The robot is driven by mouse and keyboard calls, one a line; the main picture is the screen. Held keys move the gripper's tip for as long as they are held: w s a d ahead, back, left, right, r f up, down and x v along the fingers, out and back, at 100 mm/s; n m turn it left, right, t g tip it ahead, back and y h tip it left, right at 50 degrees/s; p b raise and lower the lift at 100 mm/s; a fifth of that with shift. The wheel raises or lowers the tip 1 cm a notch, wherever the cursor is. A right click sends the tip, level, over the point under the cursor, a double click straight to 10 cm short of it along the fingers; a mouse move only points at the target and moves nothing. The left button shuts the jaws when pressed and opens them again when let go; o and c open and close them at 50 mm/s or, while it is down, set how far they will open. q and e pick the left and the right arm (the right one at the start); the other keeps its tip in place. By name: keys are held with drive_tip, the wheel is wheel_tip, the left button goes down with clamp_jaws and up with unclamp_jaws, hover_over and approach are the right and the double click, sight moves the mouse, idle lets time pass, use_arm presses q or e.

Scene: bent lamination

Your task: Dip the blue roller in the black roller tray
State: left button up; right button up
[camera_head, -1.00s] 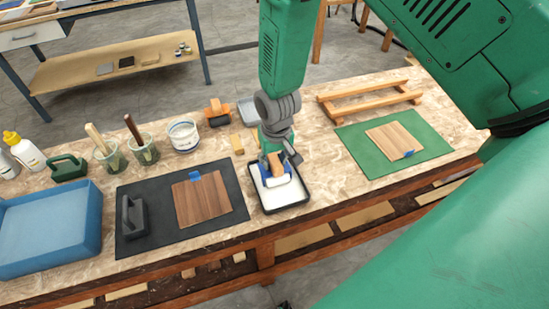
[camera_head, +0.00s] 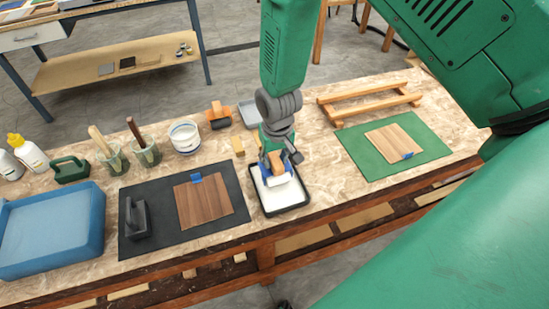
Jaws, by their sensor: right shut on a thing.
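The black roller tray (camera_head: 298,205) lies at the front of the workbench, with white liquid in it. My right gripper (camera_head: 276,163) is over the tray, shut on the blue roller (camera_head: 269,176). The roller has a wooden-coloured part on top and a white sleeve, which is at the white liquid inside the tray. I cannot tell exactly how deep the sleeve sits. My left gripper does not show.
A black mat (camera_head: 160,233) with a wood panel (camera_head: 205,203) lies left of the tray. A green mat (camera_head: 432,151) with another panel lies right. A blue bin (camera_head: 50,238), brush cups and a white tub (camera_head: 184,138) stand left. An orange-handled tool (camera_head: 218,114) and a grey tray (camera_head: 249,114) lie behind.

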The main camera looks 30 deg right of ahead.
sight(275, 157)
drive_tip(key=shift+r+p, duration=1.85)
drive_tip(key=shift+r, duration=0.55)
